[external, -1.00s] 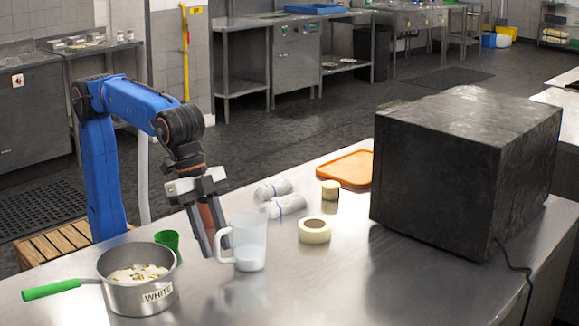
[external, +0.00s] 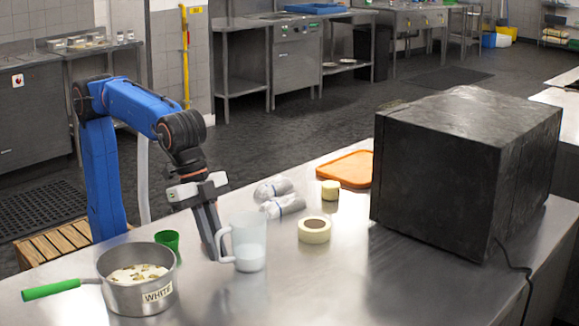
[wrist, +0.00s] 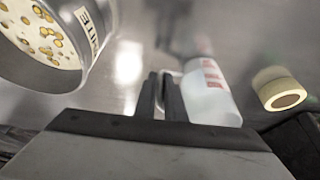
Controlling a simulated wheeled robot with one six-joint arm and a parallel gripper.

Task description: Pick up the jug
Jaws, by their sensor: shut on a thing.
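The jug (external: 250,244) is translucent white and stands upright on the steel counter, its handle on the left side. In the wrist view the jug (wrist: 208,92) shows right of the fingers, with red marks on its side. My gripper (external: 218,252) points down at the jug's left side, its two fingers close together and shut on the handle. In the wrist view the gripper (wrist: 162,92) hides most of the handle. The jug's base appears to rest on the counter.
A steel pot (external: 140,290) with a green handle stands left, a green cup (external: 167,240) behind it. A tape roll (external: 314,230), a smaller roll (external: 330,190), wrapped bundles (external: 283,206) and an orange board (external: 346,169) lie behind right. A large black box (external: 465,170) stands right. The front counter is clear.

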